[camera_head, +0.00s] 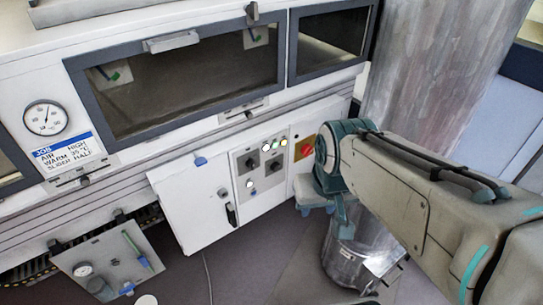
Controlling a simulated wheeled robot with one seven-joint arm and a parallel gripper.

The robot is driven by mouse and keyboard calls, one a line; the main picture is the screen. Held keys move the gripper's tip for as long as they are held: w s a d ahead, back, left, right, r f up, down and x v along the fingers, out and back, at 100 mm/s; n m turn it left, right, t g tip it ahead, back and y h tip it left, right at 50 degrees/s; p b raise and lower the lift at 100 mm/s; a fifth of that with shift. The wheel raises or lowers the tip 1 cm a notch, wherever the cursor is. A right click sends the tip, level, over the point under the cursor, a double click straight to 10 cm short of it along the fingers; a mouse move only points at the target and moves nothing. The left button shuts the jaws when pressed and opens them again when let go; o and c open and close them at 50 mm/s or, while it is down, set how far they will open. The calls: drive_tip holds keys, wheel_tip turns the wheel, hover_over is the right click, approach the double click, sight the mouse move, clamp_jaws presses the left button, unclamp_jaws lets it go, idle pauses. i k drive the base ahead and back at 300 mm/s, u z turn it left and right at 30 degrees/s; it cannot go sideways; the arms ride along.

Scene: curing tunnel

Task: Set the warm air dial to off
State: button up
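A grey control panel (262,164) is set in the front of the white machine, below its windows. It carries a dark dial on the left (250,163) and another dark dial on the right (274,166), with several small lit lamps around them. The labels are too small to read, so I cannot tell which is the warm air dial or where either points. My gripper (338,208) hangs at the end of my arm, right of the panel and apart from both dials. Its fingers are partly hidden and seen at a poor angle.
A red switch on a yellow plate (305,148) sits between the panel and my arm. A job card (69,153) reads air high, warm 35°C, slider half. A round gauge (45,117) is above it. A metal drum (358,250) stands below my arm.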

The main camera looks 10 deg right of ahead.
sight(276, 167)
drive_tip(key=u, duration=1.05)
drive_tip(key=i, duration=0.55)
drive_tip(key=z, duration=0.8)
